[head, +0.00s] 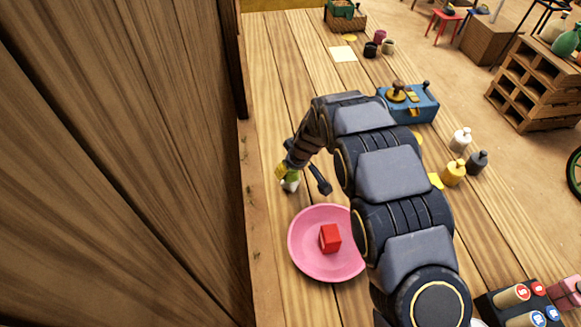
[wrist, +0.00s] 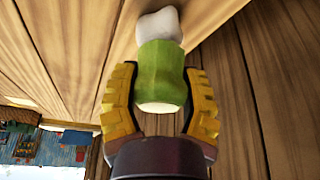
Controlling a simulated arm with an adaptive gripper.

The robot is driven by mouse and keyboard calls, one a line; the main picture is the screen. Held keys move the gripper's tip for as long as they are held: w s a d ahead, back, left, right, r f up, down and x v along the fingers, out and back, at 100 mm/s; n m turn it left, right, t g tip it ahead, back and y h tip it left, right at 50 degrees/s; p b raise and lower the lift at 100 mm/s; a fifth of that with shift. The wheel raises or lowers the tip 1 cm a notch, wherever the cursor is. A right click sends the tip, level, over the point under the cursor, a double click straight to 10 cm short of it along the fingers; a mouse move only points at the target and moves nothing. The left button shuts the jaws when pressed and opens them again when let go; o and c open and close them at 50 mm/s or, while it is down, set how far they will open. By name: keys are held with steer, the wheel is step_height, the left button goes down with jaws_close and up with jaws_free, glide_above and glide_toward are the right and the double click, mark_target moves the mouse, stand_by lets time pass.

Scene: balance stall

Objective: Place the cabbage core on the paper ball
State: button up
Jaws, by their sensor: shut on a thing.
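The cabbage core is a short green piece with a pale, cut-looking end. It sits between the yellow fingers of my gripper (wrist: 160,105) in the wrist view, where the core (wrist: 162,72) shows clearly. In the head view the core (head: 292,175) is small and partly covered by my gripper (head: 286,172). My gripper is shut on it. A white lump (wrist: 159,25), which looks like the paper ball, shows right at the core's far end. The paper ball (head: 290,186) also shows just below the core in the head view. I cannot tell whether they touch.
A pink plate (head: 305,257) with a red block (head: 330,238) lies in front, near my arm. A wooden wall (head: 150,160) rises close on the left. A blue scale (head: 420,103) and several bottles (head: 454,172) stand to the right.

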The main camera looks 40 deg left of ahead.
steer(key=o, duration=1.1)
steer(key=shift+f, duration=0.15)
steer(key=shift+c, duration=0.2)
steer(key=v, duration=1.2)
